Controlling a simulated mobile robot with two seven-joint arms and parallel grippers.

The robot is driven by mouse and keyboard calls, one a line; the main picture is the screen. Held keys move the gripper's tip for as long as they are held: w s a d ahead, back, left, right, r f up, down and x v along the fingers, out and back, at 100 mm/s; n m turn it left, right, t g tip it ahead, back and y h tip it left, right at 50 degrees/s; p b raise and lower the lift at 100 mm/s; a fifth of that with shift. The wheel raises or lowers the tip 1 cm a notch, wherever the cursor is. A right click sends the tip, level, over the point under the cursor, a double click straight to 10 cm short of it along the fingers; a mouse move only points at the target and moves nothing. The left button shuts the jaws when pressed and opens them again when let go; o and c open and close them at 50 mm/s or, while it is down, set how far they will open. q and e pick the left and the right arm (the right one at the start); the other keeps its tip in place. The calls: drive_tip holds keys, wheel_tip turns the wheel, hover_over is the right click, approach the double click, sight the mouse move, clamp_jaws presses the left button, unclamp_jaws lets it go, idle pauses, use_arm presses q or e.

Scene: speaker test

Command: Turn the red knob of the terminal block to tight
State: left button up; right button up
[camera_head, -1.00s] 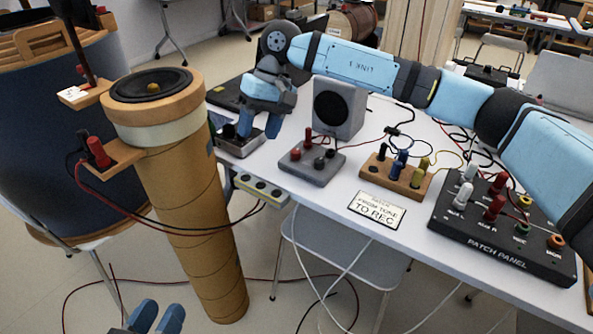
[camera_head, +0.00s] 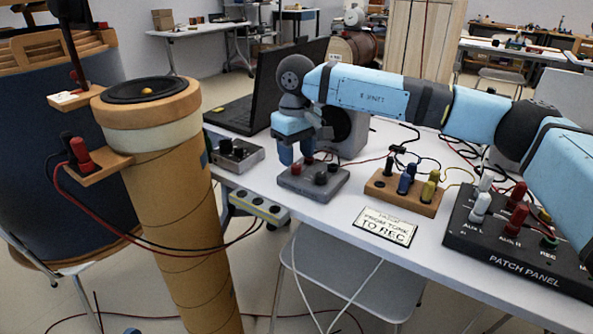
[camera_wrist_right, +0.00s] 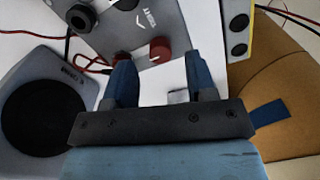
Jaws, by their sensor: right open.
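The terminal block is a grey box (camera_head: 318,185) on the white table, in front of a grey speaker (camera_head: 352,140). Its red knob (camera_head: 296,169) is on its left part in the head view. In the right wrist view the red knob (camera_wrist_right: 160,49) sits by the printed word TIGHT on the grey top. My right gripper (camera_head: 297,158) is open above the block. Its two blue fingertips (camera_wrist_right: 161,70) point at the red knob, which shows between and just beyond them. Only a small blue tip of my left gripper (camera_head: 132,331) shows at the bottom edge of the head view.
A wooden block with blue and yellow plugs (camera_head: 407,186), a sign (camera_head: 386,226) and a black patch panel (camera_head: 520,243) are to the right. A small box with dark knobs (camera_head: 235,155) and a laptop (camera_head: 260,105) are to the left. A cardboard tube (camera_head: 175,220) stands before the table.

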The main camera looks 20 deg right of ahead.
sight(296, 169)
use_arm(q)
drive_tip(key=shift+w+a+m+b, duration=0.2)
drive_tip(key=shift+w+m+b, duration=0.1)
drive_tip(key=shift+m, duration=0.1)
use_arm(e)
drive_tip(key=shift+f, duration=1.45)
drive_tip(key=shift+c, duration=0.4)
drive_tip(key=c, duration=0.8)
use_arm(q)
drive_tip(key=shift+r, duration=0.15)
use_arm(e)
drive_tip(key=shift+c, duration=0.2)
use_arm(q)
drive_tip(key=shift+r, duration=0.1)
use_arm(e)
drive_tip(key=shift+r, duration=0.1)
